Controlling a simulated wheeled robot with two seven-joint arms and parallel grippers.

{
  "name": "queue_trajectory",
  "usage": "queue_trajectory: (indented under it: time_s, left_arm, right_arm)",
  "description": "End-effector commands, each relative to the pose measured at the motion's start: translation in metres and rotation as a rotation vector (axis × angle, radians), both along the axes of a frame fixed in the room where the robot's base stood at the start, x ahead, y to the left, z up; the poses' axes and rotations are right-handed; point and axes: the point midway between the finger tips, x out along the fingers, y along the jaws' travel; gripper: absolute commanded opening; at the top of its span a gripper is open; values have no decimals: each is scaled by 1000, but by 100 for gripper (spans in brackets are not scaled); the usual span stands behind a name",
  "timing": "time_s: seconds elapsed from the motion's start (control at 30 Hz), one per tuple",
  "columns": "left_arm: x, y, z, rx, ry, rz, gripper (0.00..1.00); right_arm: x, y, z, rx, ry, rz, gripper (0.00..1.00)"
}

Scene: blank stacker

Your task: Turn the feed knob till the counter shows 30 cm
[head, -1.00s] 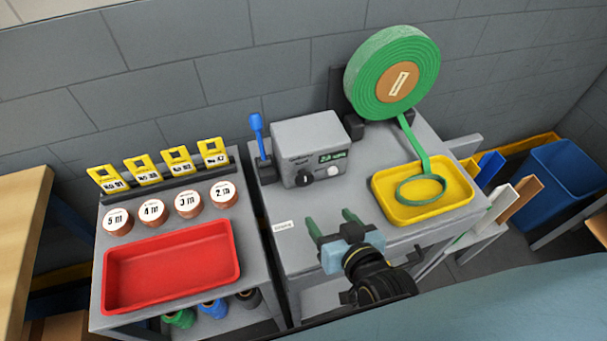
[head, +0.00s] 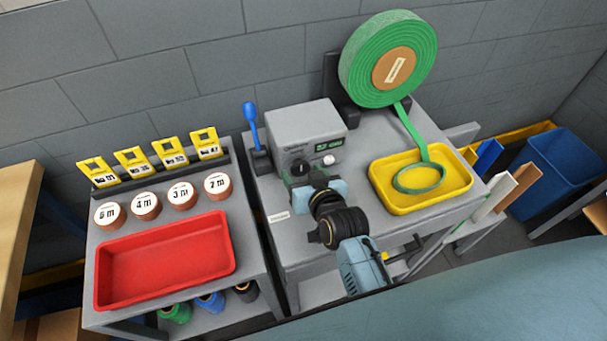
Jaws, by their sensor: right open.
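The feeder box (head: 304,135) is grey and stands on the right-hand table. Its front has a black knob (head: 299,166), a white round button (head: 328,160) and a small dark counter (head: 329,145) with green characters too small to read surely. My right gripper (head: 303,178) is open right in front of the black knob, its green fingertips close to it. I cannot tell whether they touch it or stand around it. Green strip runs from a big roll (head: 365,62) down into a yellow tray (head: 456,200), where it lies in a loop. My left gripper is out of view.
A blue-handled lever (head: 250,120) stands left of the box. The left table holds a red tray (head: 165,262), several labelled rolls (head: 181,195) and yellow cards (head: 168,154). A blue bin (head: 556,175) stands at right. The tabletop between lever and gripper is clear.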

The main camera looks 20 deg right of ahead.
Motion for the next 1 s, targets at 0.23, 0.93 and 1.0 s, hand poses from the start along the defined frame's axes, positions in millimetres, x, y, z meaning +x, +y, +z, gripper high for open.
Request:
queue_trajectory:
  time_s: [0.23,0.93,1.0]
  left_arm:
    - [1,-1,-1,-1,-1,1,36]
    - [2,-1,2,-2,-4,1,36]
    - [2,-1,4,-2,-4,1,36]
  right_arm:
    - [4,0,-1,0,0,0,65]
    - [3,0,-1,25,2,1,20]
    - [3,-1,-1,47,2,1,20]
